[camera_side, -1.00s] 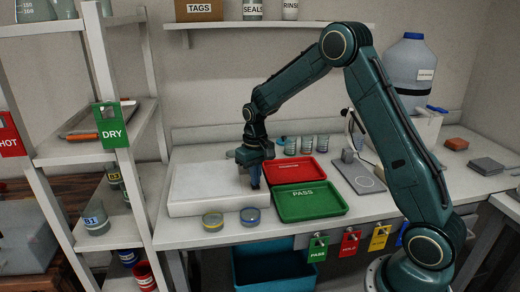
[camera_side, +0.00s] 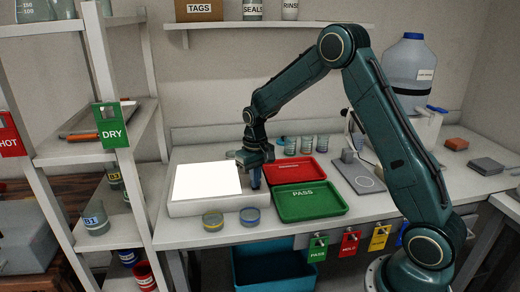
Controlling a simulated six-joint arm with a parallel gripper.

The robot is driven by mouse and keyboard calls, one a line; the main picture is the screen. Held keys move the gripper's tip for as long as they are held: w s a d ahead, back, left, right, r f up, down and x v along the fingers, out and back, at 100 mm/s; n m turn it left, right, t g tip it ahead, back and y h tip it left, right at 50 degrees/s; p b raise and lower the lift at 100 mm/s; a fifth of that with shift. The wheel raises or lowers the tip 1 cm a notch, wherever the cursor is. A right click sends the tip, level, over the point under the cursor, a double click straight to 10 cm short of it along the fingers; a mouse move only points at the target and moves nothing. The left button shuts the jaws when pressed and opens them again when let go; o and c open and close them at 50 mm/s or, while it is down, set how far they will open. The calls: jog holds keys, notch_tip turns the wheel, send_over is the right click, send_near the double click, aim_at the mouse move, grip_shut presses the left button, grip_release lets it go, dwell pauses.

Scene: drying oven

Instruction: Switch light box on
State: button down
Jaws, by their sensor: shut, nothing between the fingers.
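The light box (camera_side: 206,183) is a flat white box on the left part of the bench. Its top panel now glows bright white. My gripper (camera_side: 254,184) points down at the right edge of the light box, with its fingers shut and nothing held. The fingertips are low beside or on the box's right rim; I cannot tell whether they touch it. The switch itself is hidden behind the gripper.
A red tray (camera_side: 313,170) and a green PASS tray (camera_side: 330,203) lie just right of my gripper. Two small round dishes (camera_side: 213,222) (camera_side: 250,217) stand before the light box. Several jars (camera_side: 306,145) stand behind the trays. A shelf rack (camera_side: 120,190) stands at left.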

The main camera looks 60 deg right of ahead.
jog(key=shift+r, duration=3.45)
jog(key=s+a+r+t, duration=0.2)
jog(key=s+a+r, duration=0.35)
jog(key=r, duration=0.35)
jog(key=s+a+r+n+t, duration=0.1)
jog(key=s+a+r, duration=0.1)
jog(key=s, duration=0.9)
jog(key=s+a+r+n+t, duration=0.2)
jog(key=s+a, duration=0.2)
jog(key=s, duration=0.8)
jog(key=shift+t, duration=0.3)
jog(key=shift+w+r, duration=0.1)
